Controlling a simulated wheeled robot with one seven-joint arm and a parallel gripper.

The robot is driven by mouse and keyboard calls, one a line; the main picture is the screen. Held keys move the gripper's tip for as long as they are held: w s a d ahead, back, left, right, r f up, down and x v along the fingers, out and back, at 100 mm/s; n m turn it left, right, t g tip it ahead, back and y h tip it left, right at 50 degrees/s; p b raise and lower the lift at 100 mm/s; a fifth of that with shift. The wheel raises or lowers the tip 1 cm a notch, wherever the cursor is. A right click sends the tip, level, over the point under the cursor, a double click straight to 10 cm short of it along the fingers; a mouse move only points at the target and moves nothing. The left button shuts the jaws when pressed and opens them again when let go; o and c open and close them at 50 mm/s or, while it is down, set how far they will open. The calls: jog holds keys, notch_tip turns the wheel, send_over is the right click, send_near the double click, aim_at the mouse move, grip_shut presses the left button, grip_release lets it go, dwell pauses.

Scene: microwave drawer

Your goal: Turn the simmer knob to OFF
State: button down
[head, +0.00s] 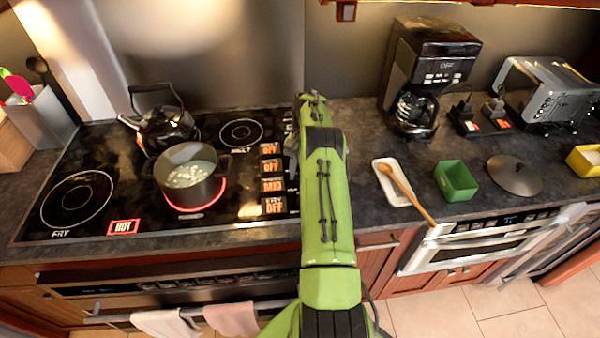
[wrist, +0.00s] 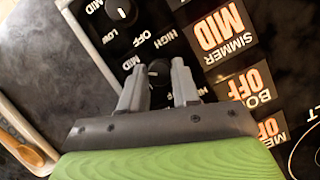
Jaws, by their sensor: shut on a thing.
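The simmer knob (wrist: 158,70) is a small dark round knob on the black control strip, with OFF and HIGH printed around it. My gripper (wrist: 158,88) is shut on it, one grey finger on each side. The simmer display (wrist: 222,32) is lit orange and reads MID; it also shows in the head view (head: 272,185). In the head view my gripper (head: 291,155) is at the right edge of the cooktop (head: 110,160), and my green arm hides the knobs. The knob's exact pointer angle cannot be told.
Another knob (wrist: 122,10) sits close by at upper left. The boil display (wrist: 250,85) reads OFF. A pot (head: 190,185) stands on a red-lit burner, with a kettle (head: 165,125) behind it. A spoon rest (head: 392,180) with a wooden spoon lies right of my arm.

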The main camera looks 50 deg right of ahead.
jog(key=n+h, duration=0.1)
jog(key=n, duration=0.2)
jog(key=n+g, duration=0.1)
jog(key=n, duration=0.2)
jog(key=shift+w+a+r+n+g+h+b, duration=0.1)
jog(key=shift+w+a+n+g+h+b, duration=0.1)
jog(key=shift+n+g+h+b, duration=0.15)
jog(key=n+h+b, duration=0.1)
jog(key=n, duration=0.2)
jog(key=n+h, duration=0.1)
jog(key=n, duration=0.2)
jog(key=shift+a+g+h+b, duration=0.1)
jog(key=shift+g+h+b, duration=0.15)
jog(key=shift+b, duration=0.15)
jog(key=n+b, duration=0.1)
jog(key=n, duration=0.1)
jog(key=n+h+b, duration=0.1)
jog(key=n+b, duration=0.1)
jog(key=n+h+b, duration=0.1)
jog(key=n+b, duration=0.1)
jog(key=shift+a+f+n+t, duration=0.2)
jog(key=shift+f+n+t, duration=0.05)
jog(key=shift+t, duration=0.15)
jog(key=n+t+h+b, duration=0.1)
jog(key=n+b, duration=0.3)
jog(key=shift+s+a, duration=0.1)
jog(key=shift+s+r+n+t+h+b, duration=0.1)
jog(key=shift+n+t+h+b, duration=0.3)
jog(key=shift+n+b, duration=0.6)
